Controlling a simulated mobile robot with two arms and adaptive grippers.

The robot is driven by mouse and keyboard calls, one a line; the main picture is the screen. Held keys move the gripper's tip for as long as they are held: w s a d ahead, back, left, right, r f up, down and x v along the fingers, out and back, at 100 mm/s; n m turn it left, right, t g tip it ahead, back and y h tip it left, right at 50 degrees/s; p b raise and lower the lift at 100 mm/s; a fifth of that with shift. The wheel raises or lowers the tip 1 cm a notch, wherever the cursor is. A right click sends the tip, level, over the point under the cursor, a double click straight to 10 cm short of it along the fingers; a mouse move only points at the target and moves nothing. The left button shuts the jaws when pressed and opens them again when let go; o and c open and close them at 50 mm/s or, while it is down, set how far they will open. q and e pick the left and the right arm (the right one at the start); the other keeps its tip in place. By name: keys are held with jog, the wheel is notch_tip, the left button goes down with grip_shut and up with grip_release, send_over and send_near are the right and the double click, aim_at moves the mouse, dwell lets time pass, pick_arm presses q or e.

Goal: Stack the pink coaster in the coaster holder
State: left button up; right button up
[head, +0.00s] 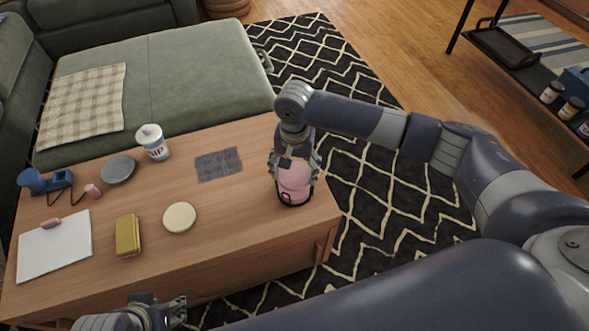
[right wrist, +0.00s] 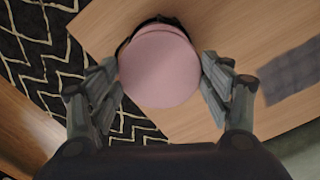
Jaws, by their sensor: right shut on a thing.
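The pink coaster (head: 294,176) is a round disc at the right end of the wooden table. My right gripper (right wrist: 161,84) is shut on it, with fingers on either side of its rim in the right wrist view. The dark coaster holder (head: 296,203) stands directly below the pink coaster, and its dark rim (right wrist: 126,43) shows behind the disc. Pink also shows low inside the holder; I cannot tell whether the held coaster touches it. My left gripper (head: 160,304) is at the bottom edge, its fingers apart and empty.
A cream coaster (head: 180,217) and a grey coaster (head: 118,169) lie on the table (head: 230,230). A white jar (head: 153,143), dark grey mat (head: 218,164), yellow box (head: 128,236), white notebook (head: 55,250) and blue object (head: 45,181) are also there. A green sofa (head: 190,75) borders the back.

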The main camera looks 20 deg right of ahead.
aim_at(296, 177)
jog(key=shift+f, duration=0.8)
jog(key=shift+o, duration=0.2)
jog(key=shift+s+f, duration=0.2)
jog(key=shift+f, duration=0.25)
jog(key=shift+s+f, duration=0.2)
jog(key=shift+f, duration=0.3)
jog(key=c, duration=0.3)
jog(key=shift+f, duration=0.25)
jog(key=shift+c, duration=0.5)
jog(key=shift+w+f, duration=0.15)
jog(key=c, duration=0.7)
jog(key=shift+w+f, duration=0.1)
grip_shut()
jog(key=o, duration=1)
grip_release()
jog(key=shift+d, duration=0.15)
pick_arm(q)
jog(key=shift+w+f, duration=0.1)
jog(key=shift+f, duration=0.15)
